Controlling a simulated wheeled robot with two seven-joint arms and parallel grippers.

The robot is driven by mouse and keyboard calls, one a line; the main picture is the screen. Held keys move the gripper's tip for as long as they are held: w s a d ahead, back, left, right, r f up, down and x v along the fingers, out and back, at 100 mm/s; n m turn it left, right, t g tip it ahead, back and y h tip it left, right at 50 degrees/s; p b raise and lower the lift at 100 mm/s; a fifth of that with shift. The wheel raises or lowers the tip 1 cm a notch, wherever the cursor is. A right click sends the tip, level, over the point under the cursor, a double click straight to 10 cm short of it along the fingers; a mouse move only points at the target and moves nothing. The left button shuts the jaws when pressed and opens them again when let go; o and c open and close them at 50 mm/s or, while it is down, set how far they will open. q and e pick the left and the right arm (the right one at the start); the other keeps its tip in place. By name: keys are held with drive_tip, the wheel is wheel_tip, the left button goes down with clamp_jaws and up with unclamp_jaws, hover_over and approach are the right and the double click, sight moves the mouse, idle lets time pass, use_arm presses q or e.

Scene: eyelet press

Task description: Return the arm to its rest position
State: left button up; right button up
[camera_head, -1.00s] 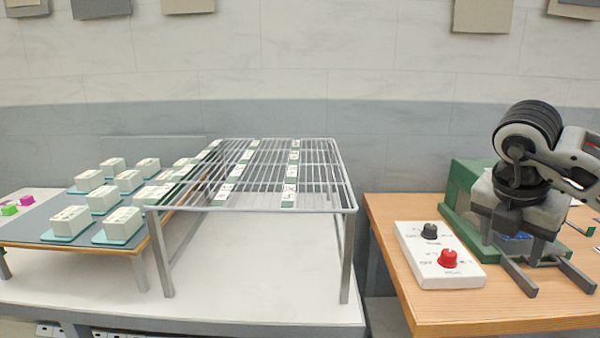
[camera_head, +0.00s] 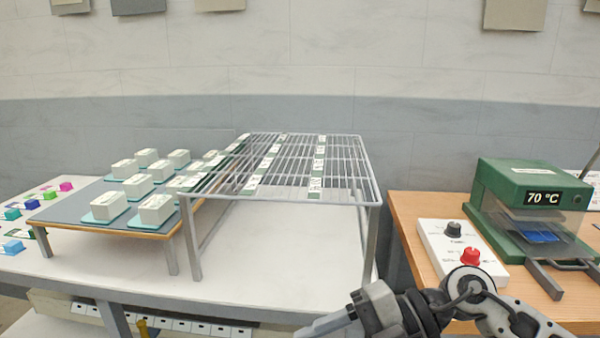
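My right arm comes in from the lower right, with its wrist in front of the wooden table's front edge. My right gripper (camera_head: 325,327) points left at the bottom of the view, below the wire rack (camera_head: 372,200). Its fingers are cut off or seen edge-on, so I cannot tell whether it is open or shut. It touches nothing that I can see. My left gripper is out of view.
On the wooden table (camera_head: 408,212) stand a green press (camera_head: 525,180) reading 70 °C and a white control box (camera_head: 440,240) with black and red knobs. A grey board (camera_head: 75,208) at left holds several white blocks on teal pads. Small coloured blocks (camera_head: 13,214) lie far left.

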drive_tip(key=w+d+f+m+t+h, duration=0.1)
drive_tip(key=w+d+f+m+t, duration=0.15)
drive_tip(key=m+t, duration=0.8)
drive_tip(key=w+d+f+m+t+h, duration=0.15)
drive_tip(key=f+m+t, duration=0.25)
drive_tip(key=m+t, duration=0.65)
drive_tip(key=s+d+f+m+g+h, duration=0.3)
drive_tip(key=s+f, duration=0.3)
drive_tip(key=f, duration=0.4)
drive_tip(key=s+d+f+m+g+h, duration=0.4)
drive_tip(key=s+f+m+g+h, duration=0.1)
drive_tip(key=f, duration=0.5)
drive_tip(key=shift+s+d+m+g, duration=0.3)
drive_tip(key=shift+s+m, duration=0.1)
drive_tip(key=shift+s, duration=0.2)
drive_tip(key=shift+f, duration=0.1)
